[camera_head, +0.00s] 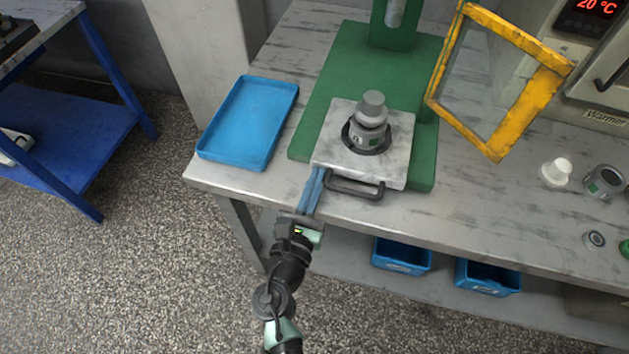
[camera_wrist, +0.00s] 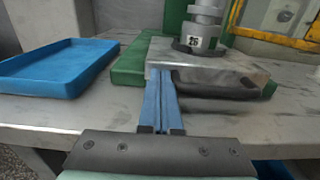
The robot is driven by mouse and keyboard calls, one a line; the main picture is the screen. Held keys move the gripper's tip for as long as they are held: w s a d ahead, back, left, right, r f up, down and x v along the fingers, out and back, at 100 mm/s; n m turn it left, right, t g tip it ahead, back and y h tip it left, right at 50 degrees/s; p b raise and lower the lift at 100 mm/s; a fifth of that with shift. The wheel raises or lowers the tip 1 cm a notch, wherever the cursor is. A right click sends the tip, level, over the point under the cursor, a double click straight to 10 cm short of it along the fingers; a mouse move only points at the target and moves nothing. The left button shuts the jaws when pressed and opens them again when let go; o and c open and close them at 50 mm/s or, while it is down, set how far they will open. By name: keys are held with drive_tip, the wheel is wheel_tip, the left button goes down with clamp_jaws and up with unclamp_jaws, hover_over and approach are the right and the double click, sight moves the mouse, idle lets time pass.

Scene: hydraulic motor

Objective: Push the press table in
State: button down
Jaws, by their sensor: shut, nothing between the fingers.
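The press table (camera_head: 334,155) is a grey metal slab on the green press base (camera_head: 325,80), with a dark handle (camera_head: 355,188) along its front edge. A grey cylindrical motor part (camera_head: 369,125) stands upright on it in a dark round seat. My gripper (camera_head: 316,176) is shut and empty, its blue fingers pointing at the front left edge of the press table, left of the handle. In the wrist view the fingers (camera_wrist: 161,92) reach the slab's front edge (camera_wrist: 205,74); I cannot tell whether they touch it.
A blue tray (camera_head: 247,122) lies left of the press. A yellow-framed guard (camera_head: 509,118) stands open at the right. A white part (camera_head: 556,171) and grey parts (camera_head: 604,182) lie on the bench right. Blue bins (camera_head: 401,257) sit on the shelf below.

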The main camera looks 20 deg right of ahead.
sight(333, 128)
drive_tip(key=b+x, duration=0.3)
drive_tip(key=x, duration=1)
drive_tip(key=shift+w+d, duration=0.25)
drive_tip(key=shift+w, duration=0.05)
drive_tip(key=shift+s+a, duration=0.1)
